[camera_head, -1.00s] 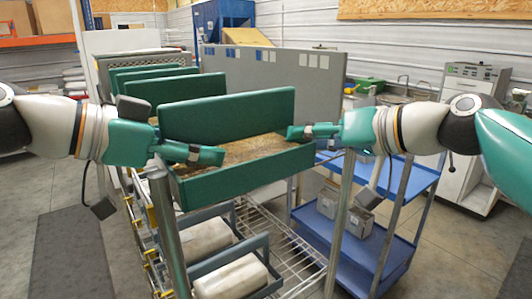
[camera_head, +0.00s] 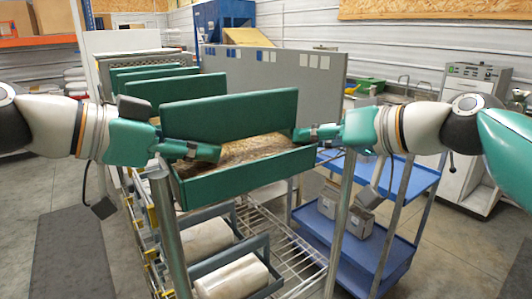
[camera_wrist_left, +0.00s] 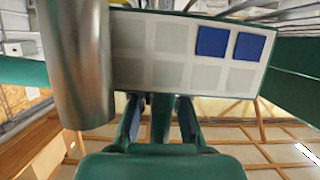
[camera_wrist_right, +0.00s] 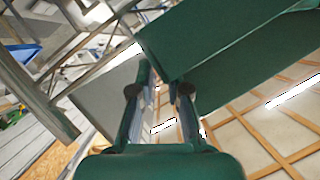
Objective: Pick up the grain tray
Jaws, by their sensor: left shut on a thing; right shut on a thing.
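The grain tray is a long green-sided tray (camera_head: 245,175) with brown grain (camera_head: 250,150) between its high back wall and low front wall. It sits at the top near end of the rack. My left gripper (camera_head: 217,153) is shut at its left end, with the fingers reaching in over the grain. My right gripper (camera_head: 297,134) is shut at its right end. In the left wrist view, a pale panel with grey and blue squares (camera_wrist_left: 190,55) lies at the fingertips. The right wrist view shows green tray walls (camera_wrist_right: 215,45) beside the fingers. The exact finger contacts are hidden.
Several more green trays (camera_head: 160,90) stand behind on the rack. Metal posts (camera_head: 168,230) rise close in front at both tray ends. White rolls (camera_head: 235,280) lie below. A blue shelf cart (camera_head: 390,255) is at the right, and a grey panel (camera_head: 275,75) stands behind.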

